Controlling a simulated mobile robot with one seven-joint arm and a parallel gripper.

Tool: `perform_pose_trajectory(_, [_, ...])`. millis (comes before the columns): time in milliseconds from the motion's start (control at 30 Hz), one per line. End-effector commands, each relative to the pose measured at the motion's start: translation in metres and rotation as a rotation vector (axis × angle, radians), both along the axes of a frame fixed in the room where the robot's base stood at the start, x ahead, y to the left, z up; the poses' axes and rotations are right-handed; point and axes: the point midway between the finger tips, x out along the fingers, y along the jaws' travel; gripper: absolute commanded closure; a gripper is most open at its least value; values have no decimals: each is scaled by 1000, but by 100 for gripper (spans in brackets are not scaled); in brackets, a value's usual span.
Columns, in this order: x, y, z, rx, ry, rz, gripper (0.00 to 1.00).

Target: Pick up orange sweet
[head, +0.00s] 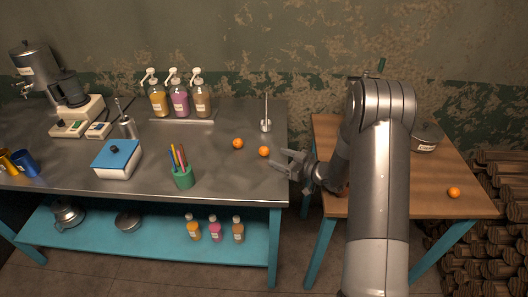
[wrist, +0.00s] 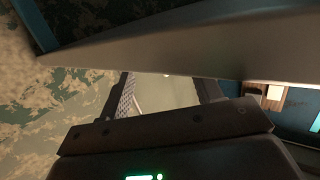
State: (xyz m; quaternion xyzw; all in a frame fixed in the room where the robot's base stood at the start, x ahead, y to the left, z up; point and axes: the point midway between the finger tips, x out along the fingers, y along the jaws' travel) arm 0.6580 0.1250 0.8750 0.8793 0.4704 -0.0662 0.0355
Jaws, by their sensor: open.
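Two small orange sweets lie on the metal counter in the head view, one (head: 238,143) a little farther left and the other (head: 264,152) closer to my gripper. A third orange sweet (head: 454,192) lies on the wooden table at the right. My gripper (head: 283,160) is open at the right end of the metal counter, just right of the nearer sweet and apart from it. In the wrist view my gripper (wrist: 168,90) shows its two dark fingers spread, with no sweet visible between them. The counter's edge crosses that view.
On the metal counter (head: 225,178), a green pen cup (head: 183,177), a blue-lidded box (head: 117,158), pump bottles (head: 178,100) and a slim metal stand (head: 266,124) stand around the sweets. A round grey container (head: 425,140) sits on the wooden table (head: 440,165).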

Motion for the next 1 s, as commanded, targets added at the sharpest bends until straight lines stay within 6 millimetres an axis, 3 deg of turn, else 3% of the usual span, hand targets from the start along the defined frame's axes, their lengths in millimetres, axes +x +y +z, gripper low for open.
perform_pose_trajectory(167, [5, 9, -1, 0, 0, 1, 41])
perform_pose_trajectory(433, [26, 40, -7, 0, -1, 2, 41])
perform_pose_trajectory(667, [29, 43, -7, 1, -1, -1, 41])
perform_pose_trajectory(1000, [29, 43, -7, 1, -1, 0, 66])
